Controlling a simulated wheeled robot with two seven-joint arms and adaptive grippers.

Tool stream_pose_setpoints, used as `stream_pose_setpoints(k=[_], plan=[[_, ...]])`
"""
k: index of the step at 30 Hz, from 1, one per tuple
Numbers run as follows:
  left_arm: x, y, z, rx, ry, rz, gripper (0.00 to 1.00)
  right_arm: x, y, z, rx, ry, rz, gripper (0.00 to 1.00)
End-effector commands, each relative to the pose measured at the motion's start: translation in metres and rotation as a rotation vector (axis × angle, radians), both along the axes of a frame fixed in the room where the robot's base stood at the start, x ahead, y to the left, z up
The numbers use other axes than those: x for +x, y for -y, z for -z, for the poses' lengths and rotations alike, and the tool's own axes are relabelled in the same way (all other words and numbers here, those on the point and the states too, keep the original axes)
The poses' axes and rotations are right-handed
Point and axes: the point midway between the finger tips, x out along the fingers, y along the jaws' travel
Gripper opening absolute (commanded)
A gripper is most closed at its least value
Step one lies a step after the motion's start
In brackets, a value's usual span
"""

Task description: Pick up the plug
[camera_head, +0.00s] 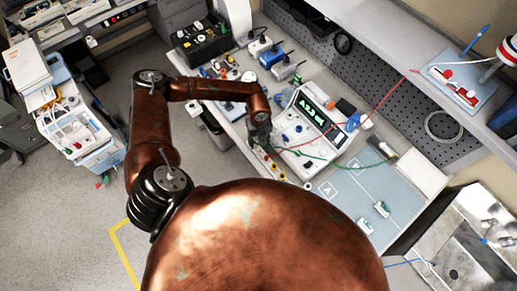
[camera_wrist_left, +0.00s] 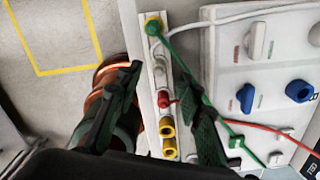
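A narrow white socket strip (camera_wrist_left: 158,79) runs up the middle of the left wrist view. A red plug (camera_wrist_left: 163,99) sits on it with a red lead going right, behind my right-hand finger. Two yellow sockets (camera_wrist_left: 168,129) are nearer me. My left gripper (camera_wrist_left: 159,76) is open, its fingers on either side of the strip, apparently holding nothing. In the head view my left gripper (camera_head: 258,138) hangs over the bench beside the pump-like device (camera_head: 305,118). Its fingertips are hard to see there. My right gripper is out of view.
The device with knobs and a green display stands close to the right. Red and green leads cross the bench. A blue-grey mat (camera_head: 345,205) with small white items lies lower right. A black case (camera_head: 203,42) stands at the back. A white cart (camera_head: 75,125) is at left.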

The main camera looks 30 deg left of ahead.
Motion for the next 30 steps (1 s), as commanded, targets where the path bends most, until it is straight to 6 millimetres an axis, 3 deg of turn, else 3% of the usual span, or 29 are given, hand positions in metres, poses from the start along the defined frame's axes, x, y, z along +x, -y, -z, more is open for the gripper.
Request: stream_pose_setpoints(k=[5,9,18,30], plan=[[-0.003,0.000,0.023,0.000,-0.003,0.002,0.35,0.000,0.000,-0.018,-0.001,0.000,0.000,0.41],[-0.002,0.000,0.041,-0.001,-0.003,0.001,0.35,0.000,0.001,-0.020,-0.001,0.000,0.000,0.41],[-0.002,0.000,0.046,-0.002,-0.001,0.001,0.34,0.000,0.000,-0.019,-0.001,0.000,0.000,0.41],[-0.002,0.000,0.046,-0.002,-0.001,0.001,0.06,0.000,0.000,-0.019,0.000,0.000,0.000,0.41]])
